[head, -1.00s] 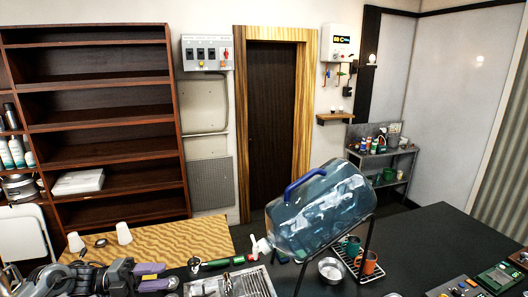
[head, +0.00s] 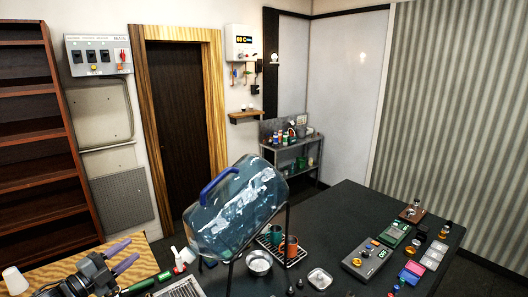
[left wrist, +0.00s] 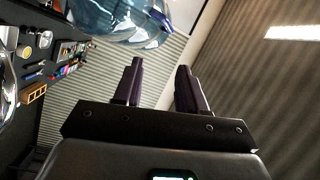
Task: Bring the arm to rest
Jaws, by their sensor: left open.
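My left gripper (head: 124,257) is at the lower left of the head view, over the near left part of the work surface. Its two purple-grey fingers are apart with nothing between them. The left wrist view also shows the open, empty fingers (left wrist: 157,85). A large blue water bottle (head: 237,207) lies tilted on a stand to the right of the gripper, apart from it. Its blue handle (head: 219,186) is on top. Part of the bottle (left wrist: 125,20) shows upper left in the left wrist view. My right gripper is not in view.
The dark table (head: 345,205) holds a metal bowl (head: 259,262), an orange cup (head: 292,246) on a rack, a grey device (head: 366,259) and several small items. A green-handled tool (head: 150,284) lies close to the left gripper. A white cup (head: 15,281) stands far left.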

